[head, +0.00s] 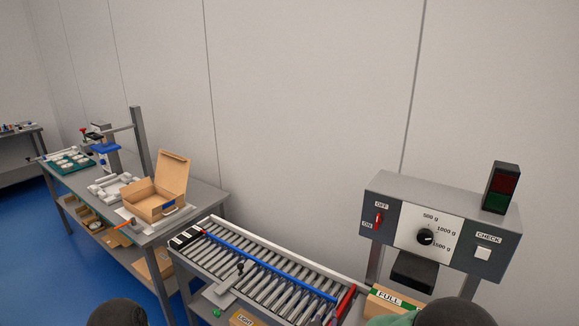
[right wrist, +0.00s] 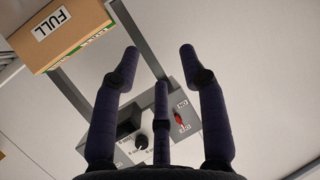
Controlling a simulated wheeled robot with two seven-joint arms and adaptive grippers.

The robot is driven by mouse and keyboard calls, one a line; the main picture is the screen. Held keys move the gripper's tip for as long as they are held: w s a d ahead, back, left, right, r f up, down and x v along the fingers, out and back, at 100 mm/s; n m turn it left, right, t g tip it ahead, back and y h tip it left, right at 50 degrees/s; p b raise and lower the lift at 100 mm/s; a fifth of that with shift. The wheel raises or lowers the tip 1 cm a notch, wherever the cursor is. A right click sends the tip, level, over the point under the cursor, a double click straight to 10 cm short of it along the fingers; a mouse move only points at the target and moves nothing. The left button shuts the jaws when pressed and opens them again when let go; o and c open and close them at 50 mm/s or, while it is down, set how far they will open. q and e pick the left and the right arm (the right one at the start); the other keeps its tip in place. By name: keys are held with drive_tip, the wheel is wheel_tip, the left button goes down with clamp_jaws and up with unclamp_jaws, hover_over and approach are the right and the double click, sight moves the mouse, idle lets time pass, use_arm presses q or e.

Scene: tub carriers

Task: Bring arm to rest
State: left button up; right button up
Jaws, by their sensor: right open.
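My right gripper (right wrist: 160,66) shows in the right wrist view, its dark fingers spread apart with nothing between them. Past the fingers is the grey control box (right wrist: 190,143), seen upside down, with its dial and red switch. A cardboard carton labelled FULL (right wrist: 62,35) is at the upper left of that view, apart from the fingers. In the head view, dark rounded parts of my arms show at the bottom edge. Neither gripper's fingers can be made out there, and my left gripper is not seen.
The control box (head: 440,232) stands at the right, with a dark signal lamp (head: 501,187). A roller conveyor (head: 262,264) with a blue rail runs across the middle. The FULL carton (head: 391,299) is at its right end. A bench (head: 205,197) at left holds an open box (head: 158,190).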

drive_tip(key=s+f+g+y+b, duration=0.1)
drive_tip(key=s+f+g+y, duration=0.3)
drive_tip(key=f, duration=0.7)
drive_tip(key=s+f+g+b, duration=0.15)
drive_tip(key=s+f, duration=0.35)
drive_tip(key=f, duration=0.5)
drive_tip(key=s+f+g+y, duration=0.1)
drive_tip(key=s+f+g, duration=0.2)
drive_tip(key=s+f, duration=0.2)
drive_tip(key=s+f+g+y+b, duration=0.1)
drive_tip(key=s+f+g, duration=0.3)
drive_tip(key=s, duration=0.8)
drive_tip(key=shift+s+a+f+n+y, duration=0.15)
drive_tip(key=shift+a+f+n+y, duration=0.15)
drive_tip(key=shift+f+y, duration=0.4)
drive_tip(key=shift+f, duration=0.1)
